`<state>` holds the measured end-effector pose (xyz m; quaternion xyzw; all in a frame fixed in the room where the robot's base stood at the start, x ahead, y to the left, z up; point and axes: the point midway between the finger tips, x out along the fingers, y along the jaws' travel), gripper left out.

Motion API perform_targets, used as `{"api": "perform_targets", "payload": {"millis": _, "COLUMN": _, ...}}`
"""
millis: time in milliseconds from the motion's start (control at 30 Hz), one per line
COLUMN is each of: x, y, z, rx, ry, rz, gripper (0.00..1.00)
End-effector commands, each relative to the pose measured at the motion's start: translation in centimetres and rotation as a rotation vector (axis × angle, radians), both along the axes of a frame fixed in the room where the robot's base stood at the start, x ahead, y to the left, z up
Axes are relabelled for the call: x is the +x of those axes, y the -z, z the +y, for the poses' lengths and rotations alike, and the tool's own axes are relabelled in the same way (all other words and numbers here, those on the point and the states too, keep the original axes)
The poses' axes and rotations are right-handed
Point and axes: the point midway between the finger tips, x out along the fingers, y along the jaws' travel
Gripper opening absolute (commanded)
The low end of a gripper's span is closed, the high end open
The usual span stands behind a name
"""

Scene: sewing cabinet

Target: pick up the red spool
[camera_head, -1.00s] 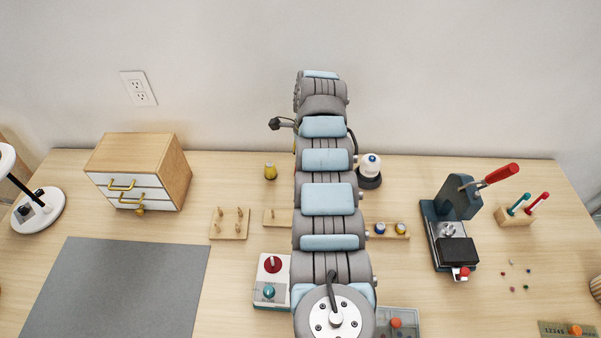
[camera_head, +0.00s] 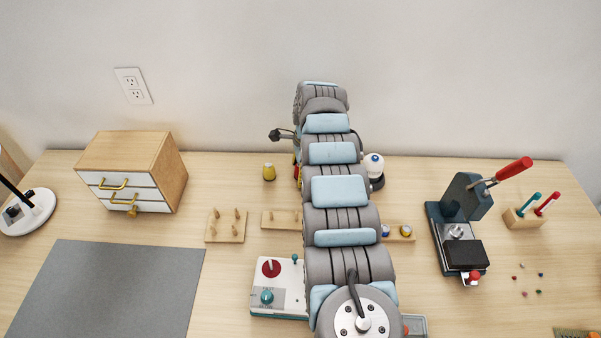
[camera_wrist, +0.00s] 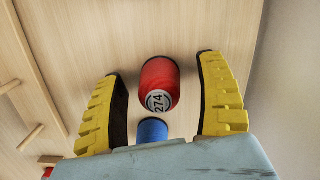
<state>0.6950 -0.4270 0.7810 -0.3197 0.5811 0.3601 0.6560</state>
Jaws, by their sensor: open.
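The red spool (camera_wrist: 161,80) is in the wrist view, its round end marked "274" facing the camera. My gripper (camera_wrist: 162,68) is open, its two yellow-backed fingers on either side of the red spool with a gap at each side. A blue spool (camera_wrist: 152,130) is just below the red one in that picture, also between the fingers and nearer the palm. In the head view my arm hides the gripper and most of this area; only a small patch of red and yellow shows at its left edge.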

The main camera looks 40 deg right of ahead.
Motion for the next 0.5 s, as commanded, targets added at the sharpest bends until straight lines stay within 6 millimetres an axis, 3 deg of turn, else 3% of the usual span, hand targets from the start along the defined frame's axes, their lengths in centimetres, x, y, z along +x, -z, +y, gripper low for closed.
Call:
{"api": "perform_targets", "payload": {"millis": 100, "x": -0.01, "y": -0.05, "z": 0.00, "rx": 0.000, "ry": 0.000, "rz": 0.000, "gripper": 0.72}}
{"api": "perform_targets", "payload": {"millis": 300, "x": -0.01, "y": -0.04, "z": 0.00, "rx": 0.000, "ry": 0.000, "rz": 0.000, "gripper": 0.17}}
{"api": "perform_targets", "payload": {"millis": 500, "x": -0.03, "y": -0.02, "z": 0.01, "rx": 0.001, "ry": 0.000, "rz": 0.001, "gripper": 0.16}}
